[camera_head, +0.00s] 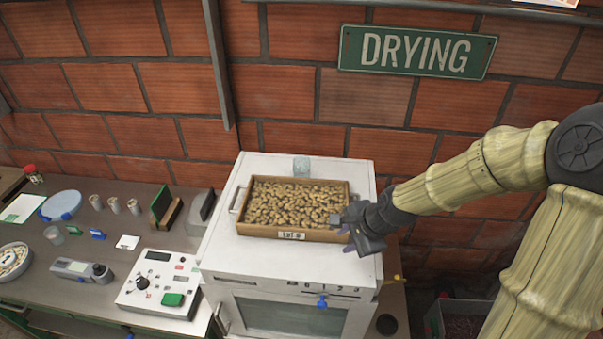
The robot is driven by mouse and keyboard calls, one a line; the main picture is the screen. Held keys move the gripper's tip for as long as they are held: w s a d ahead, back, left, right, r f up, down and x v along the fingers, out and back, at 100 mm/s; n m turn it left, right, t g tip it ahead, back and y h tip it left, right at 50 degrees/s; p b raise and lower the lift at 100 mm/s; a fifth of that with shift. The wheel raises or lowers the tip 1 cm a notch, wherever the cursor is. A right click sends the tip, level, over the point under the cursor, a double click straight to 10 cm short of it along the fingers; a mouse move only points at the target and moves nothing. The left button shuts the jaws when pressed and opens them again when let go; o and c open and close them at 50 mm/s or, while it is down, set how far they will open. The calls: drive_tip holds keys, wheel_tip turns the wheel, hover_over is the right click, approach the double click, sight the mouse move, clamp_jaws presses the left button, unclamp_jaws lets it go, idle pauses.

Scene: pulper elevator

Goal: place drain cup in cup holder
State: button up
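A small translucent cup (301,167) stands upright on the white oven's top, behind the tray of beans. Another clear cup (54,235) stands on the bench at the left. I cannot tell which of them is the drain cup. No cup holder can be clearly made out. My gripper (345,233) is at the right front corner of the tray, in front of and to the right of the cup on the oven.
A wooden tray of beans (241,226) takes up much of the white oven's top (222,249). The bench (100,225) at left holds a control box (160,284), a scale-like device (82,270), a blue dish (62,204) and several small cups. A brick wall stands behind.

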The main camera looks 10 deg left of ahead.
drive_tip(key=s+d+n+h+b, duration=0.2)
drive_tip(key=s+d+n+h, duration=0.2)
drive_tip(key=s+d+n, duration=0.45)
drive_tip(key=s+d+f+n+b, duration=0.1)
drive_tip(key=d+f+n+b, duration=0.2)
drive_tip(key=f+b, duration=0.4)
drive_tip(key=shift+s+d+f+b, duration=0.25)
drive_tip(key=shift+d+b, duration=0.6)
drive_tip(key=shift+b, duration=0.35)
drive_tip(key=shift+r+n, duration=0.1)
drive_tip(key=shift+n, duration=0.15)
